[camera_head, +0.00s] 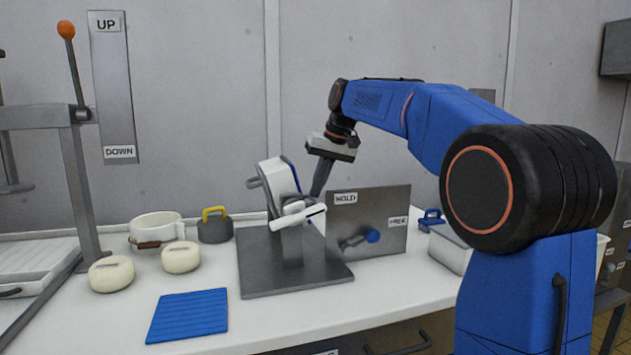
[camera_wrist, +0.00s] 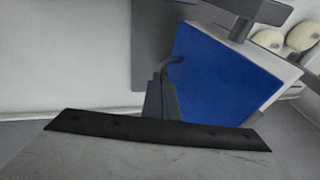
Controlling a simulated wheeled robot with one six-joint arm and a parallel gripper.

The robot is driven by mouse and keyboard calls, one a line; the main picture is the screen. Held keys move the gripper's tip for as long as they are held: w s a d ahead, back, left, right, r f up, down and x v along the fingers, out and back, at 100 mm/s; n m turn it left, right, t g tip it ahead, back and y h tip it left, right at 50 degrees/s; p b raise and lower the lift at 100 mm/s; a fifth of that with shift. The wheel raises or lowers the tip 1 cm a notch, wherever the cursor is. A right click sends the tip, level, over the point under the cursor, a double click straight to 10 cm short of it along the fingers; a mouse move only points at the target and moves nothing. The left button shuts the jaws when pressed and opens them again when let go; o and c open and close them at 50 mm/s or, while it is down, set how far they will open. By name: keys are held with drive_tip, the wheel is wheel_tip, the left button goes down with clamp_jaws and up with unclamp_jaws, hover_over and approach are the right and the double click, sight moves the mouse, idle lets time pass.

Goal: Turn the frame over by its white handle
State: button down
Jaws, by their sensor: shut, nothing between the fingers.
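The frame (camera_head: 275,177), white with a blue face, sits tilted on a grey stand (camera_head: 257,270) in the head view. Its white handle (camera_head: 302,216) sticks out at the lower front, toward the right. My gripper (camera_head: 317,192) points down just right of the frame, its fingers shut and empty. In the wrist view the shut fingers (camera_wrist: 168,68) show in front of a large blue face (camera_wrist: 225,80), which appears to be the frame's. I cannot tell whether the fingers touch the frame. The handle cannot be made out clearly in the wrist view.
A grey panel marked HOLD (camera_head: 391,205) with a blue-tipped lever (camera_head: 373,236) stands right of the frame. Pale round cheeses (camera_head: 181,257), a white pot (camera_head: 156,226), a yellow-handled weight (camera_head: 214,229) and a blue mat (camera_head: 188,315) lie left. The front counter between mat and stand is clear.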

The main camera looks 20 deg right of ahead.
drive_tip(key=f+y, duration=0.3)
drive_tip(key=a+f+y, duration=0.1)
drive_tip(key=f+y, duration=0.1)
drive_tip(key=shift+f+m, duration=0.25)
drive_tip(key=shift+m, duration=0.15)
idle(0.3)
drive_tip(key=shift+f, duration=0.2)
idle(0.5)
